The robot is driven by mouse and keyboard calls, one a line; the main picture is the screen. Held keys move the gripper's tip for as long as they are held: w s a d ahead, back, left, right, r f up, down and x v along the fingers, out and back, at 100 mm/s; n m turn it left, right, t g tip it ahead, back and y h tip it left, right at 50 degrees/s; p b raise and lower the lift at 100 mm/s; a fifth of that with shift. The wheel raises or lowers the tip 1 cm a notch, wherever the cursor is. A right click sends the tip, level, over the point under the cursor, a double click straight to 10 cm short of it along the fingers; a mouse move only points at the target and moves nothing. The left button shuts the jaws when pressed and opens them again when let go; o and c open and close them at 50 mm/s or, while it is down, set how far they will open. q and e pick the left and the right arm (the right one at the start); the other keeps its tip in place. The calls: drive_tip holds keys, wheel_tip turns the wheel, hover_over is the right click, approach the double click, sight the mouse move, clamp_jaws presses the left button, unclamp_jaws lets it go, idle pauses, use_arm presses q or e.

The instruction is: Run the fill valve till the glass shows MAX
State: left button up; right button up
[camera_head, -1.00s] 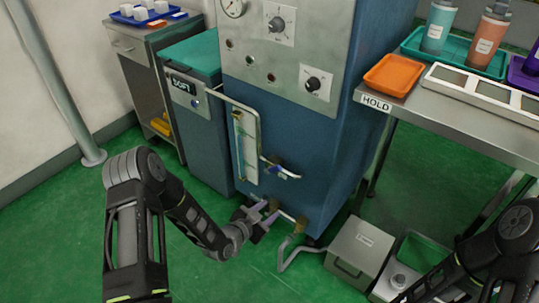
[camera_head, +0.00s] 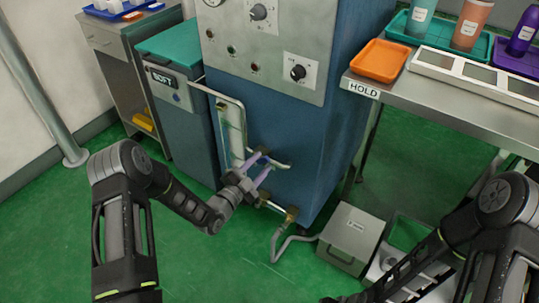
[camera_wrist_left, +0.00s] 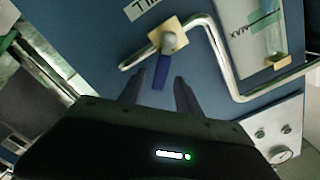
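The fill valve (camera_wrist_left: 168,42) is a small fitting with a yellowish plate and a blue lever, on a bent pipe low on the blue machine (camera_head: 350,100). A label partly reading "LL" is beside it, upside down in the left wrist view. My left gripper (camera_head: 262,168) is open at the valve. In the left wrist view its two fingers (camera_wrist_left: 158,88) are apart, with the blue lever (camera_wrist_left: 162,72) just ahead of the gap; contact is not clear. The sight glass (camera_head: 224,132) also shows in the left wrist view (camera_wrist_left: 264,30) with a MAX mark. Its level is unclear.
A lower brass valve (camera_head: 291,214) and hose sit below the gripper. A grey box (camera_head: 350,238) stands on the floor at right. A bench labelled HOLD (camera_head: 364,88) carries trays and bottles. My right arm shows at lower right, its gripper out of sight.

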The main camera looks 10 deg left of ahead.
use_arm(q)
drive_tip(key=x, duration=0.5)
drive_tip(key=shift+w+d+b, duration=0.15)
drive_tip(key=shift+w+b, duration=0.2)
drive_tip(key=shift+b, duration=0.05)
drive_tip(key=shift+c, duration=0.4)
clamp_jaws()
idle(0.6)
